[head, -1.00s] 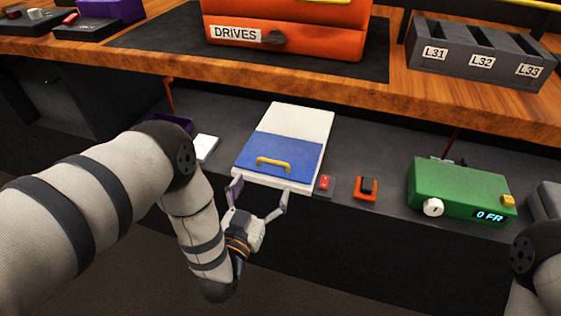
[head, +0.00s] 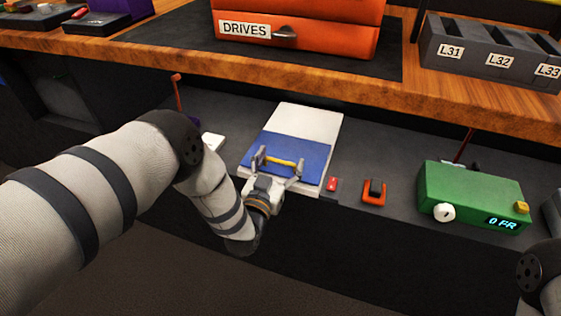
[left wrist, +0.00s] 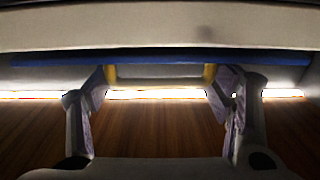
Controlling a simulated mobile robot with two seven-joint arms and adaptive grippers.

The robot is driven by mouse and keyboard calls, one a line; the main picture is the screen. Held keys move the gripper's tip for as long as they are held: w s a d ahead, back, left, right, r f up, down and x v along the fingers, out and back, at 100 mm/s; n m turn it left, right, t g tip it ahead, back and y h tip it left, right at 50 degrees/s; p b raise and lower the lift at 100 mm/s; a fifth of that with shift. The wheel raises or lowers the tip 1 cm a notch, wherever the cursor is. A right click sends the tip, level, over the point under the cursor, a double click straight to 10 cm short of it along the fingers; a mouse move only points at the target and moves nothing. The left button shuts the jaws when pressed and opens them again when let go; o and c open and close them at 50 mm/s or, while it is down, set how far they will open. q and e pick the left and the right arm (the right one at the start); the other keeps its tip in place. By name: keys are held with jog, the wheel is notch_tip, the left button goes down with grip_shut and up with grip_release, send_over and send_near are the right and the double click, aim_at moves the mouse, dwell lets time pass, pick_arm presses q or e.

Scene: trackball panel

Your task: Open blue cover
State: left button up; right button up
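The blue cover (head: 312,152) lies flat on the front part of a white panel (head: 310,118), and its edge shows as a blue strip in the left wrist view (left wrist: 160,57). A yellow bar handle (head: 281,161) stands on the cover. My left gripper (head: 277,170) is open, with its fingers spread to about the handle's length. In the left wrist view the fingertips (left wrist: 160,88) are at the two ends of the handle (left wrist: 160,74); I cannot tell whether they touch it. My right gripper is out of view.
A red switch (head: 333,184) and an orange-framed rocker switch (head: 374,192) sit right of the panel. A green box (head: 470,195) with a white knob stands farther right. A wooden shelf (head: 300,74) with an orange drawer unit (head: 340,40) overhangs behind.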

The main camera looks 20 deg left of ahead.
aim_at(286, 159)
pick_arm(q)
jog(key=w, duration=0.1)
jog(key=w+b, duration=0.2)
jog(key=shift+w+d+f, duration=0.25)
jog(key=shift+w, duration=0.05)
jog(key=shift+w+r, duration=0.1)
jog(key=shift+w, duration=0.1)
jog(key=shift+r, duration=0.1)
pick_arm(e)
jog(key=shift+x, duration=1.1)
pick_arm(q)
jog(key=o, duration=1.5)
jog(key=shift+c, duration=0.2)
